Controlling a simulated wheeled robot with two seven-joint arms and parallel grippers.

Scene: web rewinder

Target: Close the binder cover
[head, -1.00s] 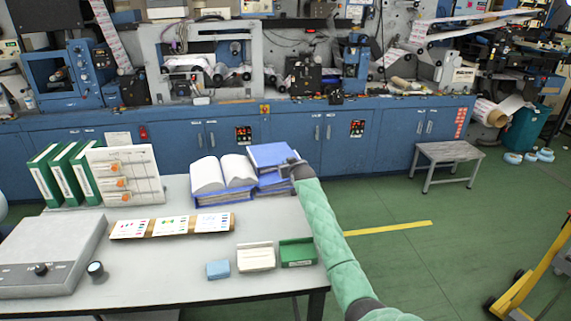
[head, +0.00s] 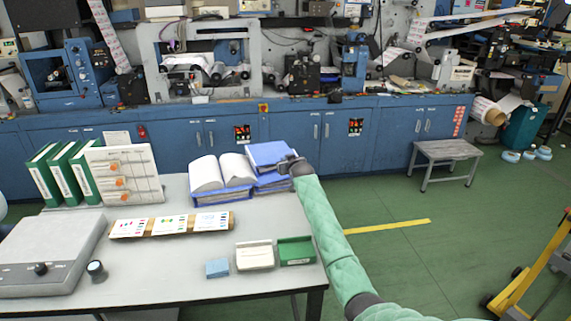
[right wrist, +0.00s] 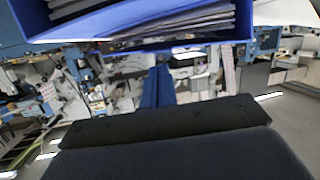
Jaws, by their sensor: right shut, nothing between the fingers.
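An open blue binder (head: 222,196) with white, fanned pages lies at the back right of the table in the head view. Right beside it a blue cover panel (head: 269,153) is tilted up over more blue binder parts. In the right wrist view, a blue cover edge (right wrist: 130,22) with stacked sheets inside it fills the top. My right gripper (head: 284,166) is shut and empty, at the right edge of the tilted blue panel; I cannot tell whether it touches. My left gripper is out of view.
Sample cards (head: 170,226), a blue block (head: 217,268) and a green box (head: 296,251) lie in front. Blue machine cabinets (head: 290,135) stand behind the table (head: 180,285).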

